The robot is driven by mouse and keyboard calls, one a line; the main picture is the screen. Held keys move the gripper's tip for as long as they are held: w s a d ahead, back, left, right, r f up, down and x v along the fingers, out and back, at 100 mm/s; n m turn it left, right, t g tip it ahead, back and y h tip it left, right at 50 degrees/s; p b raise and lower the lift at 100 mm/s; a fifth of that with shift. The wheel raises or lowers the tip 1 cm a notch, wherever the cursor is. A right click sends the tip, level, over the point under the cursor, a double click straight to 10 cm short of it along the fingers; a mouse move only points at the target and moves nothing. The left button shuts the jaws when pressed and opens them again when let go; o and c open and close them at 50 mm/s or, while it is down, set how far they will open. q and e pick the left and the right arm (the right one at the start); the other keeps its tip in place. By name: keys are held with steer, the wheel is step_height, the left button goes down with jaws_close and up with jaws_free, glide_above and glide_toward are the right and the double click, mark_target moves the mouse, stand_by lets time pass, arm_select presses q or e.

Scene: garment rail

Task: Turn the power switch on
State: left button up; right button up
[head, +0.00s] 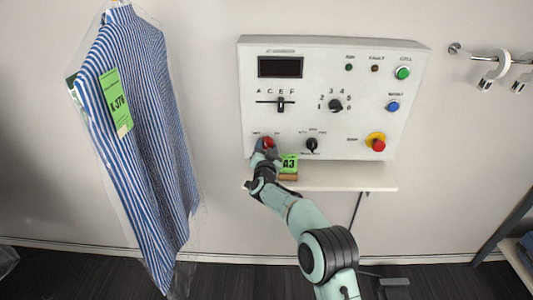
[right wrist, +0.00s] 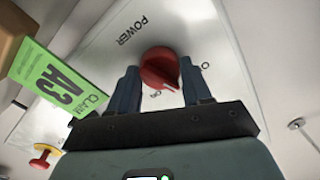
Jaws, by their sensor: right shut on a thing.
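The red power switch (right wrist: 160,69) is a round knob on the white control panel, under the label POWER in the right wrist view. A pale mark on the knob points down toward the lettering below it, which reads ON or close to it. In the head view the knob (head: 268,142) sits at the panel's lower left. My right gripper (right wrist: 160,82) has its two dark fingers on either side of the knob and is shut on it; it also shows in the head view (head: 266,154). My left gripper is not in view.
The white control panel (head: 335,75) carries a dark display, a slider, dials, buttons and a red emergency knob (head: 376,142). A green A3 tag (head: 289,163) stands on the shelf (head: 345,177) below. A bagged striped shirt (head: 140,120) hangs left.

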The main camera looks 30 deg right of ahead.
arm_select(q)
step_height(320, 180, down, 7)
steer(key=b, duration=0.7)
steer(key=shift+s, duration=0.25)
arm_select(e)
steer(key=shift+d+m, duration=0.1)
steer(key=shift+m, duration=6.1)
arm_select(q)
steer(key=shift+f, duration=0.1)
arm_select(e)
steer(key=o, duration=1.1)
steer(key=shift+c, duration=0.2)
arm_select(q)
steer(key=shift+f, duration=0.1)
arm_select(e)
steer(key=shift+s, duration=0.1)
